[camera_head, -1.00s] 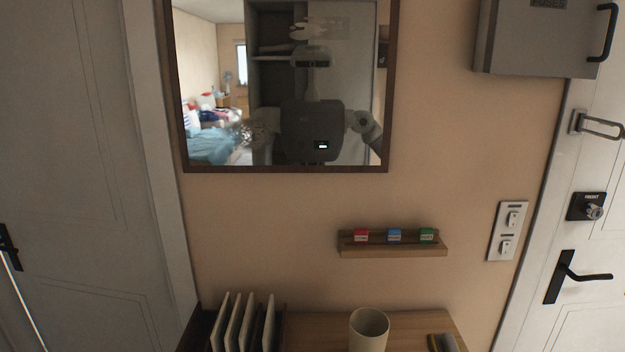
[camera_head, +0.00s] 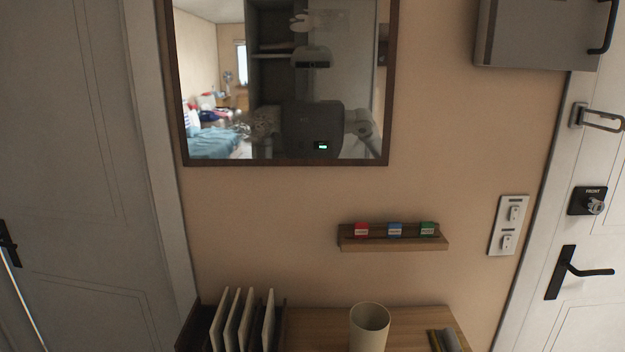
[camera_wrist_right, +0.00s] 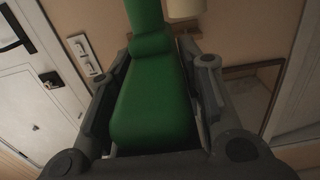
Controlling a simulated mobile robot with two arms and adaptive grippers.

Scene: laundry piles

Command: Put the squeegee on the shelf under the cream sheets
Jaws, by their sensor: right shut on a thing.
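In the right wrist view my right gripper (camera_wrist_right: 155,95) is shut on a green, smooth, rounded thing (camera_wrist_right: 150,105). It looks like a thick handle with a narrower part reaching out past the fingertips. Its far end is cut off by the frame's top, so I cannot tell for sure that it is the squeegee. Neither gripper shows directly in the head view. No cream sheets can be made out. The mirror (camera_head: 287,163) reflects my body and, behind it, a dark open unit with shelves (camera_head: 272,47) holding something too blurred to name.
A wooden console top (camera_head: 310,325) below the mirror holds a beige cup (camera_head: 369,330), upright white panels (camera_head: 240,320) and a grey-yellow item (camera_head: 447,341). A small wall ledge (camera_head: 395,244) carries red, blue and green blocks. Doors stand left (camera_head: 75,200) and right (camera_head: 585,235).

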